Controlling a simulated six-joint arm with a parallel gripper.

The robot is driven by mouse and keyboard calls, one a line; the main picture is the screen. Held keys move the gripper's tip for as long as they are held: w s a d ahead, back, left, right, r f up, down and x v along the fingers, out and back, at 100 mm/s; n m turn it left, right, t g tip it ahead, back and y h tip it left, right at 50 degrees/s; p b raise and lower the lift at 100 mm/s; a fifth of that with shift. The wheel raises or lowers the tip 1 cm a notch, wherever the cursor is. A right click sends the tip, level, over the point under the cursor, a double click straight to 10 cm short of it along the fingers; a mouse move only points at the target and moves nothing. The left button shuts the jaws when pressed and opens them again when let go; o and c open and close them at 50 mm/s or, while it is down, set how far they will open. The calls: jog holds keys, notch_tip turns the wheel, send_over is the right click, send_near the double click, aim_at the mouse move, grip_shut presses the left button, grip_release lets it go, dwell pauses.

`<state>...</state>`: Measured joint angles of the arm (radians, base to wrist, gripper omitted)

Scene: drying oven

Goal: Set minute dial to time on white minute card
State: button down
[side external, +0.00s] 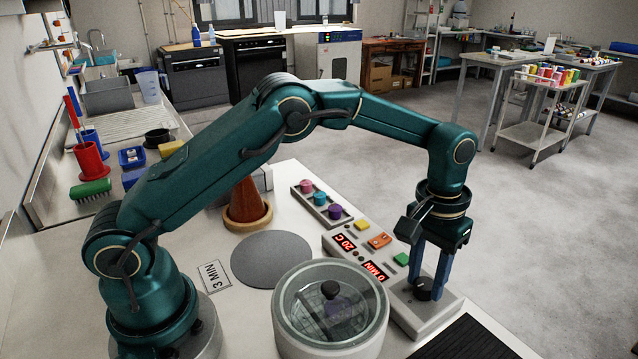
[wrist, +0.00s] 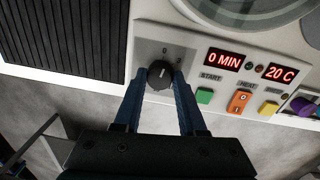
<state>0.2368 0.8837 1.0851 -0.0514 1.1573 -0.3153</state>
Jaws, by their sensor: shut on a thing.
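The black minute dial (wrist: 159,75) sits at one end of the grey control panel (side external: 405,303). My gripper (wrist: 161,78) points down at it, with its two blue fingers shut on the dial's sides; it also shows in the side view (side external: 427,290). The dial's pointer faces roughly the 0 mark in the wrist view. The minute display (wrist: 225,60) reads 0 MIN in red. The white minute card (side external: 213,275) lies flat on the bench at the left and reads 3 MIN.
The panel carries a 20 C display (wrist: 278,72), a green START button (wrist: 204,96), an orange switch (wrist: 238,101) and a yellow button (wrist: 269,108). A glass-lidded round vessel (side external: 331,305) stands beside the panel. A black ribbed mat (side external: 468,341) lies near the dial.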

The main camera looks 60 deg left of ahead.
aim_at(425, 281)
jog(key=m, duration=0.7)
jog(key=shift+w, duration=0.1)
jog(key=shift+r, duration=0.1)
dwell(0.4)
jog(key=shift+c, duration=2.4)
grip_release()
jog(key=shift+a+r, duration=0.15)
jog(key=shift+r, duration=2.35)
